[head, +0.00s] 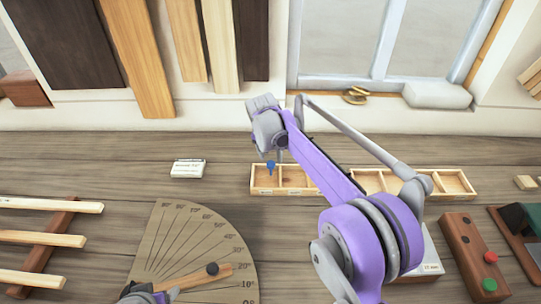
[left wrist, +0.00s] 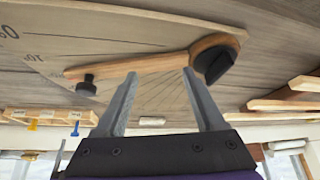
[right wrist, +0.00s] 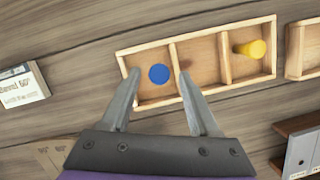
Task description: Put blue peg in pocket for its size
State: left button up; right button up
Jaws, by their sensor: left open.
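The blue peg (head: 270,167) shows in the left-end pocket of the left pocket tray (head: 265,192). In the right wrist view the peg's round blue head (right wrist: 159,74) lies between and just past my right fingertips (right wrist: 160,72), with a gap on both sides. My right gripper is open above that pocket; in the head view the arm partly hides it. Whether the peg is fully seated cannot be told. My left gripper (left wrist: 159,72) is open and empty, near the wooden pointer (left wrist: 140,63) of the protractor board.
A yellow peg (right wrist: 252,49) stands in the tray's right-hand pocket. A second tray (head: 455,185) lies to the right. A white label card (head: 188,168) is left of the trays. The protractor board (head: 175,235) and wooden slats (head: 40,238) lie in front left.

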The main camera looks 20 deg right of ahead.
jog(key=shift+o, duration=0.3)
jog(key=v, duration=1)
jog(key=shift+r, duration=0.4)
jog(key=shift+s, duration=0.2)
jog(key=s+f+m+t, duration=0.1)
jog(key=s+f+m, duration=0.3)
jog(key=s+m, duration=0.5)
jog(key=s+d+f+m+t+y, duration=0.1)
jog(key=s+f+m, duration=0.4)
jog(key=s+m, duration=0.5)
jog(key=s+d+f+m+t, duration=0.1)
jog(key=s+f+m, duration=0.4)
jog(key=s+m, duration=0.5)
jog(key=shift+s+d+y, duration=0.15)
jog(key=shift+s+y, duration=0.25)
jog(key=shift+s, duration=0.25)
